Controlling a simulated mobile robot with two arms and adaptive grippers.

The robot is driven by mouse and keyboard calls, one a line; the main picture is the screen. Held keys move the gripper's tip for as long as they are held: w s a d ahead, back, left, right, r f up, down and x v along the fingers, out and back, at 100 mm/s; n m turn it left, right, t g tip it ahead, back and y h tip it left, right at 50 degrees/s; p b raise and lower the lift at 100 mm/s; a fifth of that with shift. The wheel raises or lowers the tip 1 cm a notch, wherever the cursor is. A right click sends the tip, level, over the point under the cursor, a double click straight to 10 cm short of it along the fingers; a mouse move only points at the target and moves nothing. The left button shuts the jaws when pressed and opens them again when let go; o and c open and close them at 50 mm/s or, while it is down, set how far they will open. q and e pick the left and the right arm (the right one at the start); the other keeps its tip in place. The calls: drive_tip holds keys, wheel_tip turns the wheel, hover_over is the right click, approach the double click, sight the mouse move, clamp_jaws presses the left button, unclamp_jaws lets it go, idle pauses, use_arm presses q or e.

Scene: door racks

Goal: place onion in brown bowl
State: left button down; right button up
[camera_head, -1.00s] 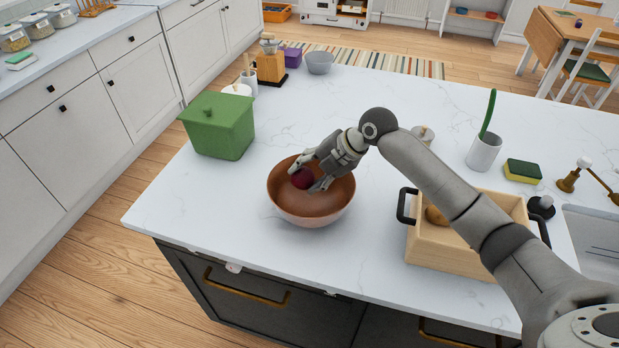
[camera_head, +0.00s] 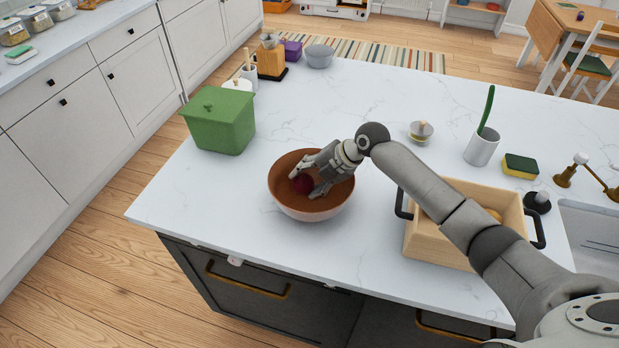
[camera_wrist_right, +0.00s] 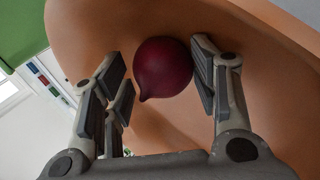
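The dark red onion (camera_head: 302,184) is inside the brown bowl (camera_head: 312,207), which stands near the front edge of the white counter. My right gripper (camera_head: 305,183) reaches down into the bowl with its fingers spread on both sides of the onion. In the right wrist view the onion (camera_wrist_right: 163,67) lies against the bowl's inner wall (camera_wrist_right: 95,30). There my right gripper (camera_wrist_right: 168,85) is open, with a gap at the left finger and the right finger close beside the onion. Whether that finger touches it is unclear. My left gripper is not in view.
A green lidded box (camera_head: 220,122) stands left of the bowl. A wooden crate with black handles (camera_head: 437,243) stands at the right under my arm.

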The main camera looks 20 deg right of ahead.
drive_tip(key=shift+r, duration=0.15)
drive_tip(key=shift+r+p, duration=0.3)
drive_tip(key=shift+p, duration=0.05)
drive_tip(key=b+v, duration=0.3)
drive_tip(key=v, duration=0.8)
drive_tip(key=shift+s+d+r, duration=0.2)
drive_tip(key=shift+s+d, duration=0.05)
drive_tip(key=shift+f, duration=0.1)
